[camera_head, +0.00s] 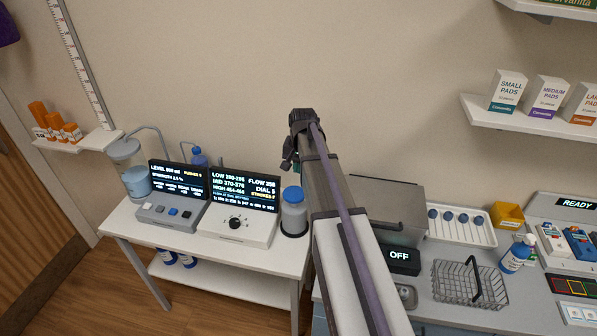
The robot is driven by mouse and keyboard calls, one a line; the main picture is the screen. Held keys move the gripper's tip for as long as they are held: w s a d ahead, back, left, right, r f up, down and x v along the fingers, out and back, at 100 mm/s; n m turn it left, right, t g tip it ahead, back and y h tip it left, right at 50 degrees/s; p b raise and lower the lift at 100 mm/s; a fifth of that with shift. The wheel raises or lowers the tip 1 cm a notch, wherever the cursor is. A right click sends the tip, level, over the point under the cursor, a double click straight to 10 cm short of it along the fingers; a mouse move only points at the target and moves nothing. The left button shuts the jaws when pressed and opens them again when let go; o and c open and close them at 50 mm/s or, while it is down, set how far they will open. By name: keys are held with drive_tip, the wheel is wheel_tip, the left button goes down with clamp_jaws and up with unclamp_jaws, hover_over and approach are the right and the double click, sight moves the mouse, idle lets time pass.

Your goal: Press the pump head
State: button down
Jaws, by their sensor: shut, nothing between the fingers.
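A blue bottle (515,256) with a white label stands on the right counter; its small top looks like a pump head (528,239), though it is too small to be sure. A second blue bottle (198,159) stands behind the displays on the left table, its lower part hidden; I cannot tell if its top is a pump. My arm reaches up through the middle of the view. My dark gripper (289,162) is shut and empty, above and behind the blue-lidded jar (293,212) in the picture. It is well apart from the bottle on the right.
The left white table (130,220) holds a device with two lit displays (244,192) and a clear tank (136,181). The right counter holds a wire basket (468,284), an "OFF" display (400,256), a white rack (460,224) and a yellow bin (507,214). A shelf (530,120) hangs above.

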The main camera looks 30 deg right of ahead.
sight(296, 194)
drive_tip(key=f+b, duration=0.6)
drive_tip(key=f, duration=0.1)
drive_tip(key=w+f+b, duration=0.1)
drive_tip(key=f+b, duration=0.1)
drive_tip(key=f, duration=0.1)
drive_tip(key=shift+a+f+b, duration=0.2)
drive_tip(key=shift+b, duration=0.2)
wheel_tip(296, 194, down, 4)
drive_tip(key=b, duration=0.4)
drive_tip(key=shift+s+r, duration=0.2)
drive_tip(key=shift+r, duration=0.05)
drive_tip(key=shift+r+p, duration=0.55)
drive_tip(key=shift+p, duration=0.25)
wheel_tip(296, 194, up, 13)
drive_tip(key=s+p, duration=0.1)
drive_tip(key=p, duration=1.2)
drive_tip(key=shift+d, duration=0.25)
